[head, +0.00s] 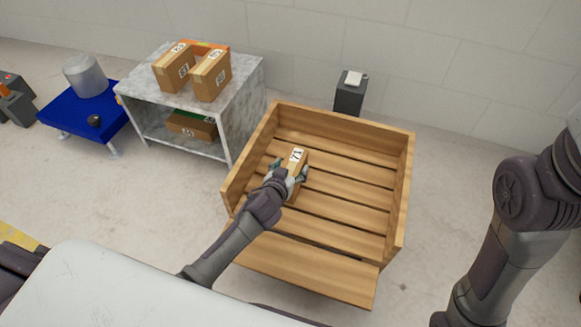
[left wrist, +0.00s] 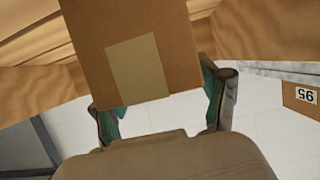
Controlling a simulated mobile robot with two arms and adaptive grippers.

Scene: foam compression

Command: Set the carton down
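The brown carton (head: 296,160) has a white label reading 71 and is inside the wooden crate (head: 398,190), toward its left side. My left gripper (head: 289,175) has its fingers on both sides of the carton. In the left wrist view the carton (left wrist: 140,70) shows a tan tape patch and sits between the two teal-lined fingers (left wrist: 160,105). Whether its underside touches the slatted floor cannot be told. My right arm shows at the right edge, but its gripper is out of view.
A marble-topped stand (head: 244,85) at the left holds two more cartons (head: 211,77) and an orange item, with another carton (head: 190,126) below. A blue cart (head: 75,118) stands farther left. A dark bin (head: 349,95) is behind the crate. The crate's right half is clear.

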